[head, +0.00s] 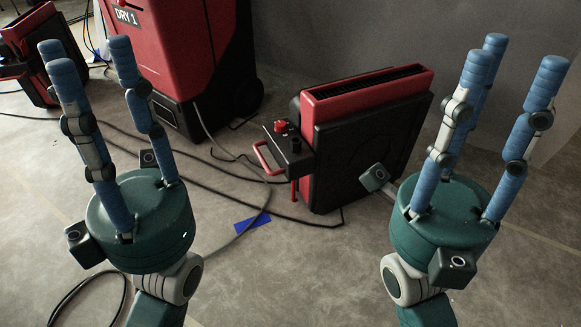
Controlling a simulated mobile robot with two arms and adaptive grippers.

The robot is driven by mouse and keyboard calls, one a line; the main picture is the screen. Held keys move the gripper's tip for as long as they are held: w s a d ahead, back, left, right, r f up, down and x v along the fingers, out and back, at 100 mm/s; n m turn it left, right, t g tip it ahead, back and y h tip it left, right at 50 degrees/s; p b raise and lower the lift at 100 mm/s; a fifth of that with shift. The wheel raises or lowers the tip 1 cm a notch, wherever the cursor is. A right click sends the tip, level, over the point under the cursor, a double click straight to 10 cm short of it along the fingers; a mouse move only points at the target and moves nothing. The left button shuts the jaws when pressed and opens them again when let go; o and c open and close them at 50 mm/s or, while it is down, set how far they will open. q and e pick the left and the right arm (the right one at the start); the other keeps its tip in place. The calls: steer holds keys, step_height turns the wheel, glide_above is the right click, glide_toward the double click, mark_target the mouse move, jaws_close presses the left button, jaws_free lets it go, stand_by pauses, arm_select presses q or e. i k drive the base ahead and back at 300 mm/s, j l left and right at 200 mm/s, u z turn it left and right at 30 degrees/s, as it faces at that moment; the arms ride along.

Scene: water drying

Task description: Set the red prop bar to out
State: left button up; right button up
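A black and red blower unit (365,140) stands on the floor in the middle of the head view, leaning slightly. A red U-shaped bar (267,158) sticks out to the left from its black control box (291,150). A thin red rod (294,191) points down below the box. I cannot tell for sure which of the two is the prop bar. My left gripper (88,55) is open and empty, fingers up, well left of the unit. My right gripper (517,58) is open and empty, fingers up, to the right of the unit. Neither touches it.
A large red and black machine labelled DRY 1 (175,50) stands behind on the left. Another red unit (30,50) is at the far left edge. Cables (215,190) cross the floor. A blue strip (252,222) lies in front of the blower. A grey wall stands behind.

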mark_target(293, 200)
steer(key=j+z, duration=0.1)
steer(key=z, duration=0.3)
steer(key=i+j+z, duration=0.1)
steer(key=z, duration=0.3)
steer(key=j+z, duration=0.1)
steer(key=z, duration=0.3)
steer(key=j+z, duration=0.2)
steer(key=j, duration=0.3)
steer(key=j+z, duration=0.2)
steer(key=j, duration=0.3)
steer(key=j+z, duration=0.2)
steer(key=j, duration=0.3)
steer(key=k+j+z, duration=0.2)
steer(key=j, duration=0.3)
steer(key=j+z, duration=0.2)
steer(key=j, duration=0.3)
steer(key=k+j, duration=0.1)
steer(key=j, duration=0.3)
steer(key=k+j, duration=0.15)
steer(key=j, duration=0.25)
steer(key=k+j, duration=0.1)
steer(key=j, duration=0.35)
